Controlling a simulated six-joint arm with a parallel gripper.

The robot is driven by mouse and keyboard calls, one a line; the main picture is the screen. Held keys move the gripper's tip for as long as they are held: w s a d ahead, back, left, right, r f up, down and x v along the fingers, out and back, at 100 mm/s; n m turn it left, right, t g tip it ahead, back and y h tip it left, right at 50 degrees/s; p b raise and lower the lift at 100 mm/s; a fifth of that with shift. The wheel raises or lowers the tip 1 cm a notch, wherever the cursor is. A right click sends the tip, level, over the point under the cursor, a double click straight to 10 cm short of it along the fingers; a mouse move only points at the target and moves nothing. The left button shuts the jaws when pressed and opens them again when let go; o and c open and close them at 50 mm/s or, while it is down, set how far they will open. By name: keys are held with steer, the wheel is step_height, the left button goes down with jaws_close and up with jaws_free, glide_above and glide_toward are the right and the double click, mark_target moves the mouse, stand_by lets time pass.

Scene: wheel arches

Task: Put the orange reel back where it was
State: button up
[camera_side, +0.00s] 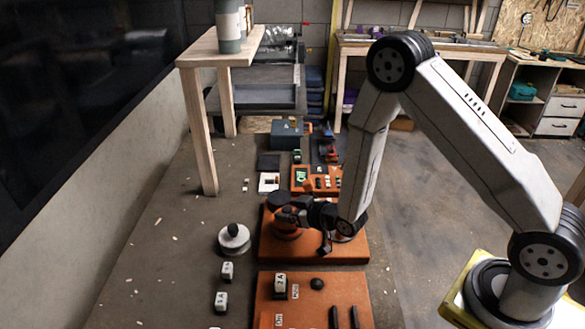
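An orange reel (286,232) with a dark upper part is at the left of the middle orange board (340,251). My gripper (282,214) is at the top of this reel, coming in from the right. The fingers are small and dark, so I cannot tell whether they are shut on it. I also cannot tell whether the reel rests on the board or is slightly above it. Another round piece (346,231) is at the right of the same board, partly hidden by my arm. A white reel (234,240) with a black knob stands on the grey surface to the left.
White labelled blocks (227,271) stand left of the front orange board (262,312), which holds another block (280,284), a black knob and black bars. A small orange board (300,187) and a blue box (287,134) lie behind. A wooden table (208,130) stands at back left.

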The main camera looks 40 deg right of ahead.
steer(key=shift+s, duration=0.1)
steer(key=v, duration=0.7)
steer(key=shift+s+d+r, duration=0.15)
steer(key=shift+s+r, duration=0.05)
steer(key=shift+r, duration=0.2)
steer(key=shift+d+r, duration=0.1)
stand_by(0.7)
steer(key=s+d+r+g, duration=0.1)
steer(key=s+r+g, duration=0.2)
steer(key=s+g, duration=0.2)
steer(key=s+d+r+m+g+h, duration=0.1)
steer(key=s+r+g, duration=0.3)
steer(key=s+g, duration=0.1)
steer(key=shift+s+g+h, duration=0.3)
steer(key=shift+s+g, duration=0.1)
steer(key=shift+s, duration=0.4)
steer(key=shift+o, duration=0.5)
steer(key=shift+w, duration=0.1)
